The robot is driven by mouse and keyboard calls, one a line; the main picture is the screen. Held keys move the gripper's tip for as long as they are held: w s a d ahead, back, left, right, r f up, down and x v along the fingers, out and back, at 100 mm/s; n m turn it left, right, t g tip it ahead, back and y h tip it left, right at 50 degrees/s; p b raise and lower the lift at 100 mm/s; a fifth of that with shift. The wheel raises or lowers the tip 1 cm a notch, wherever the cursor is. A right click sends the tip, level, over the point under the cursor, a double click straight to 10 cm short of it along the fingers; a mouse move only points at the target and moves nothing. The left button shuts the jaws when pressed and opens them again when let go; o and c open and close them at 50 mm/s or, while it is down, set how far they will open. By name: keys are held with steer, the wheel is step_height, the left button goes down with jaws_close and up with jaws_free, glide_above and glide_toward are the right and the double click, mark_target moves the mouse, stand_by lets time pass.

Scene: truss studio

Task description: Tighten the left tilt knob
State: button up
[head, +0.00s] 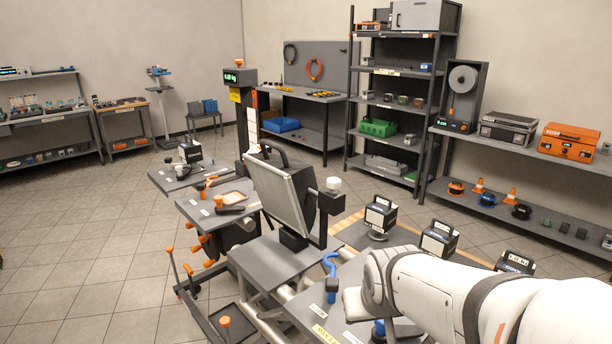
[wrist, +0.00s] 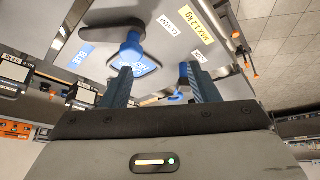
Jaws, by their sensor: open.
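A tilting grey panel (head: 280,192) stands in a yoke on a dark post in the middle of the head view. A white knob (head: 333,184) tops the yoke's right arm. A pale part (head: 254,149) shows by the panel's upper left edge; I cannot tell whether it is the left tilt knob. My gripper (wrist: 158,75) is open in the wrist view, its two dark blue fingers apart with nothing gripped. A blue handled piece (wrist: 131,50) lies just beyond the left finger, on a grey labelled tray (wrist: 155,15). My arm hides the fingers in the head view.
A blue hook (head: 330,265) stands on the near bench. Several dark boxed units (head: 380,216) stand to its right. A side table (head: 218,208) with small orange-handled items is left of the panel. Tiled floor (head: 95,235) at left is clear. Loaded shelves (head: 400,100) line the back.

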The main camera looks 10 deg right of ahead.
steer(key=w+d+r+t+p, duration=0.1)
steer(key=w+r+t+p, duration=0.15)
steer(key=w, duration=0.45)
steer(key=w+d+r+t+p, duration=0.1)
steer(key=w+r+t+p, duration=0.15)
steer(key=w, duration=0.45)
steer(key=n+t+y+p, duration=0.3)
steer(key=t+y+p, duration=0.1)
steer(key=t+p, duration=0.15)
glide_toward(337, 185)
steer(key=w+f+b, duration=0.1)
steer(key=w+f, duration=0.2)
steer(key=w, duration=0.1)
steer(key=shift+a+r+t+y, duration=0.25)
steer(key=shift+r+t+y, duration=0.15)
steer(key=shift+r+t, duration=0.3)
steer(key=p+x, duration=0.3)
steer(key=x, duration=0.3)
steer(key=shift+w+a+r, duration=0.1)
steer(key=shift+w+a, duration=0.2)
steer(key=shift+w, duration=0.5)
steer(key=shift+c, duration=0.3)
steer(key=c, duration=0.9)
